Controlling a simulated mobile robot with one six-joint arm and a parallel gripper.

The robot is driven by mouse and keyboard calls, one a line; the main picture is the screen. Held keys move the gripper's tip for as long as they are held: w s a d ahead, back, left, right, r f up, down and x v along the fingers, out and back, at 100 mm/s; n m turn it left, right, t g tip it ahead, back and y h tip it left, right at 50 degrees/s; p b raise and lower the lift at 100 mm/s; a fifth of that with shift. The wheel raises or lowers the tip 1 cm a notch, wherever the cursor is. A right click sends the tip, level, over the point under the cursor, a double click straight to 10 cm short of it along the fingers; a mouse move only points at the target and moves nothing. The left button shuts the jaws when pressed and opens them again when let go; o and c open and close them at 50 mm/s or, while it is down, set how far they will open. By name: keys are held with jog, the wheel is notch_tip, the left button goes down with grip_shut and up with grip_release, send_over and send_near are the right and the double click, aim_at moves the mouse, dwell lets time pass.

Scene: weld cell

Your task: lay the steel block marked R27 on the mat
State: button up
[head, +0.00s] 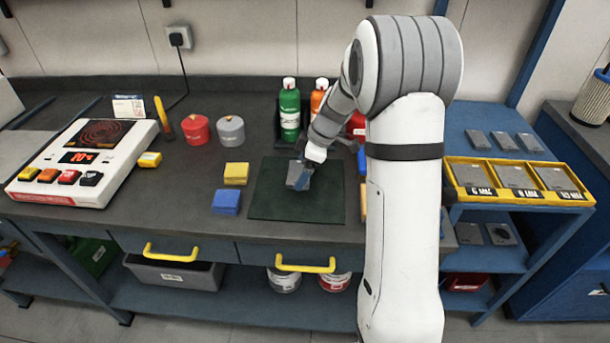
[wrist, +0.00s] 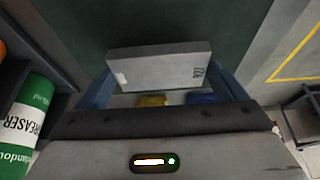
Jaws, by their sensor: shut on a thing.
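My gripper (head: 302,178) is over the dark green mat (head: 264,207) on the workbench, with its blue fingers pointing down. It is shut on a grey steel block (head: 294,173).
A hot plate (head: 88,150) is at the left. A yellow tray (head: 520,201) with grey blocks is at the right.

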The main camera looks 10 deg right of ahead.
jog(key=shift+f, duration=1.6)
jog(key=shift+f, duration=0.1)
jog(key=o, duration=1.3)
jog(key=shift+s, duration=0.15)
jog(key=shift+r, duration=0.2)
jog(key=v, duration=1.1)
jog(key=s+a+r+m+h, duration=0.1)
jog(key=s+m, duration=0.3)
jog(key=s, duration=0.5)
jog(key=s+a+r+m+t+h, duration=0.1)
jog(key=s+a+m+h, duration=0.1)
jog(key=s+m, duration=0.3)
jog(key=s+a+r+m+h, duration=0.1)
jog(key=s+m, duration=0.4)
jog(key=s, duration=0.8)
jog(key=shift+a+r+b, duration=0.15)
jog(key=shift+r+b, duration=0.05)
jog(key=shift+b, duration=0.15)
